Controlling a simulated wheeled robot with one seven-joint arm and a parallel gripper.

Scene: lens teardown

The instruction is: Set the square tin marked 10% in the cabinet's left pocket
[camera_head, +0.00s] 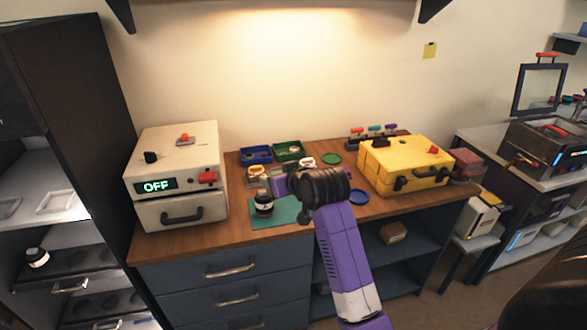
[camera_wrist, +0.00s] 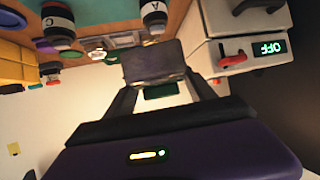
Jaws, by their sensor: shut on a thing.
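My gripper (camera_wrist: 152,80) is shut on a dark, square-sided thing (camera_wrist: 152,58) held up in the wrist view. It looks like a square tin, but no 10% mark can be read on it. The open cabinet (camera_head: 75,130) stands at the far left, away from my gripper. No tin shows in this pocket.
A white box reading OFF (camera_head: 178,165) stands between cabinet and my gripper. A dark bottle (camera_head: 264,206) stands on a teal mat (camera_head: 288,207). Blue (camera_head: 256,153) and green (camera_head: 289,150) trays lie behind. A yellow case (camera_head: 405,165) stands right. A lower cabinet shelf holds a bottle (camera_head: 37,258).

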